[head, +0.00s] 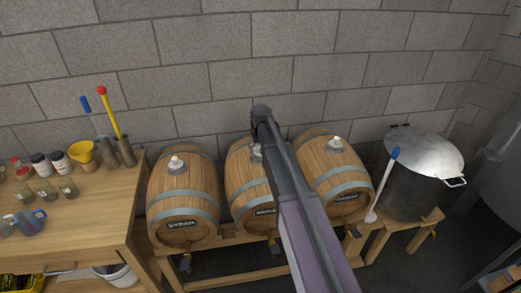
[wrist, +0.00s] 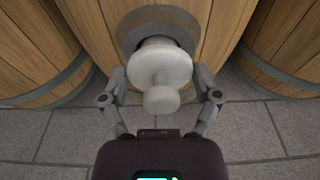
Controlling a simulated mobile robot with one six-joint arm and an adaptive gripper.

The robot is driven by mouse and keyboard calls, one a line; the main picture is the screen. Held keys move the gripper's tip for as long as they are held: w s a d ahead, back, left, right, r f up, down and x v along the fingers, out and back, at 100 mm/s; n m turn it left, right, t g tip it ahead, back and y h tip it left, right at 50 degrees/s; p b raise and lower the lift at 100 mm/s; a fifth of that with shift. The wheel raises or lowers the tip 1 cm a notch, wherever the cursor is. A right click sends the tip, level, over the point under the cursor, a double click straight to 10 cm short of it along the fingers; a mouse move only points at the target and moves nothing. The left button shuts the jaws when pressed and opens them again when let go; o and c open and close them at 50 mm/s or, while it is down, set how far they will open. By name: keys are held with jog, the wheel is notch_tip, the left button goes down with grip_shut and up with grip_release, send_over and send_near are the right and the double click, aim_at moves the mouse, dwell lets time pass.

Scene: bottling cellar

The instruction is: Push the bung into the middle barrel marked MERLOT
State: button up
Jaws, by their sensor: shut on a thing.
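The middle barrel (head: 240,185) lies in a row of three, partly hidden by my arm; its dark label (head: 265,212) is partly covered and hard to read. A white bung (wrist: 160,65) with a knob sits at the grey ring (wrist: 128,28) on the barrel in the wrist view. It also shows beside my arm in the head view (head: 256,152). My gripper (wrist: 160,78) is shut on the bung, one finger on each side. The bung's lower end is hidden, so I cannot tell how deep it sits.
The left barrel (head: 185,205), labelled SYRAH, and the right barrel (head: 340,175) stand close on either side, each with a white bung. A wooden bench (head: 100,215) with bottles is at left. A lidded steel pot (head: 415,190) stands at right.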

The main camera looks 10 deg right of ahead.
jog(key=shift+f+b, duration=0.45)
jog(key=shift+f, duration=0.1)
dwell(0.6)
jog(key=o, duration=0.9)
jog(key=shift+o, duration=0.2)
jog(key=shift+r, duration=0.15)
jog(key=shift+r+p, duration=3.9)
jog(key=shift+p, duration=0.1)
jog(key=s+g, duration=0.1)
jog(key=s, duration=2.8)
jog(key=shift+d+f+g+b, duration=0.3)
jog(key=shift+f+g, duration=0.1)
